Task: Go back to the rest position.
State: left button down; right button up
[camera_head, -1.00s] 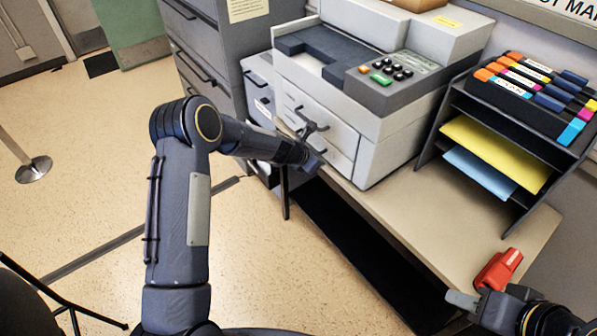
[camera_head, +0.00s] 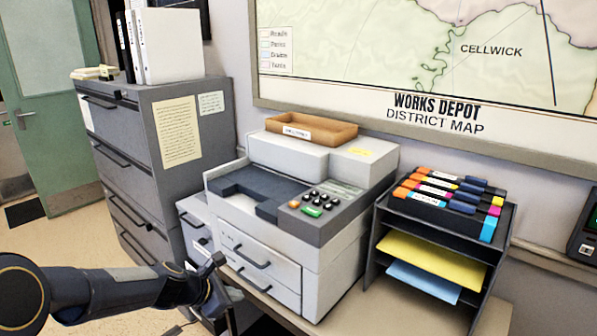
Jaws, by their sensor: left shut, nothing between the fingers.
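My left arm comes in low from the left. My left gripper (camera_head: 219,283) is shut and empty, in front of the lower left of the grey-white copier (camera_head: 262,246). It appears close to the copier's front drawers, and I cannot tell whether it touches them. My right gripper is out of the picture.
The copier stands on a beige desk (camera_head: 352,315). A black rack (camera_head: 418,220) with yellow and blue paper and several markers stands to its right. A tall grey filing cabinet (camera_head: 130,150) is on the left. A wooden tray (camera_head: 312,127) sits on the copier. Open floor (camera_head: 45,243) is at left.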

pick_arm(q)
jog(key=s+a+r+m, duration=0.1)
jog(key=s+r+m, duration=0.45)
jog(key=s, duration=0.35)
jog(key=s+a+r+m, duration=0.1)
jog(key=s+r+m, duration=0.4)
jog(key=s+m, duration=0.3)
jog(key=s+a+f+m+g+y, duration=0.1)
jog(key=s+f+m+y, duration=0.1)
jog(key=s+m, duration=0.7)
jog(key=s, duration=0.8)
jog(key=shift+a+f, duration=0.15)
jog(key=shift+f, duration=0.25)
